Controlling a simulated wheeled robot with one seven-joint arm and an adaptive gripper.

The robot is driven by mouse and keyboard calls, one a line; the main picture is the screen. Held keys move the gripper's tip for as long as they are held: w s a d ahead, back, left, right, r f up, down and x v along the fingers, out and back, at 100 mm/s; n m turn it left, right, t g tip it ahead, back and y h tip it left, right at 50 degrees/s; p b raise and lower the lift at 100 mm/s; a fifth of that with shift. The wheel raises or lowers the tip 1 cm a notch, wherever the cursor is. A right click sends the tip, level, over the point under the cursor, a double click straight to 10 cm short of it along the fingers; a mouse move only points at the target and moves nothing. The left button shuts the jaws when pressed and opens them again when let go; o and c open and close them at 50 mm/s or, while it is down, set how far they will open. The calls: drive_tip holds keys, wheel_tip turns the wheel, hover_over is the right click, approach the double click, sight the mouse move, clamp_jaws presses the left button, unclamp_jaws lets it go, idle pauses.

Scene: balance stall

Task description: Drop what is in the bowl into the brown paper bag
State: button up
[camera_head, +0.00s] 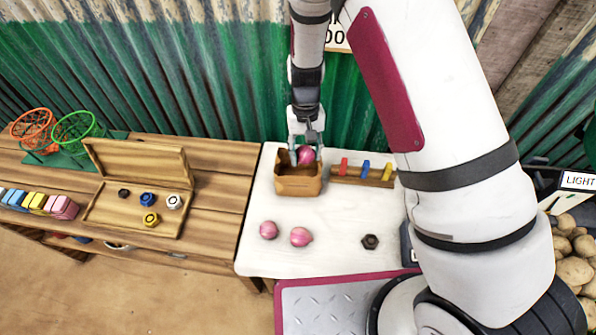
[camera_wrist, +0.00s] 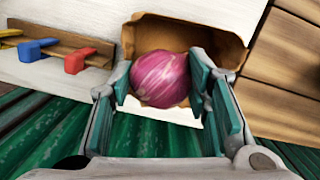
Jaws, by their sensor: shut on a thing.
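My gripper (camera_head: 305,146) is shut on a red onion (camera_head: 307,156) at the open top of the brown paper bag (camera_head: 298,185) on the white table. In the wrist view, the onion (camera_wrist: 160,78) sits between both finger pads of my gripper (camera_wrist: 162,84), with the bag's open mouth (camera_wrist: 185,30) beyond and around it. I cannot tell how far the onion is inside the rim. Two more red onions (camera_head: 269,230) (camera_head: 301,237) lie on the table in front of the bag. No bowl shows in either view.
A wooden rack with red, blue and yellow pieces (camera_head: 365,172) stands right of the bag. A dark hex nut (camera_head: 370,241) lies at the front right. A wooden bench (camera_head: 215,200) with an open box (camera_head: 132,205) is at left. A green corrugated wall (camera_head: 215,90) is close behind.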

drive_tip(key=shift+f, duration=0.55)
drive_tip(key=o, duration=1.4)
drive_tip(key=shift+r, duration=0.1)
drive_tip(key=r, duration=0.3)
drive_tip(key=w+r, duration=0.1)
drive_tip(key=r, duration=0.6)
drive_tip(key=shift+w+a+r, duration=0.1)
drive_tip(key=shift+w+r, duration=0.2)
drive_tip(key=shift+r, duration=0.55)
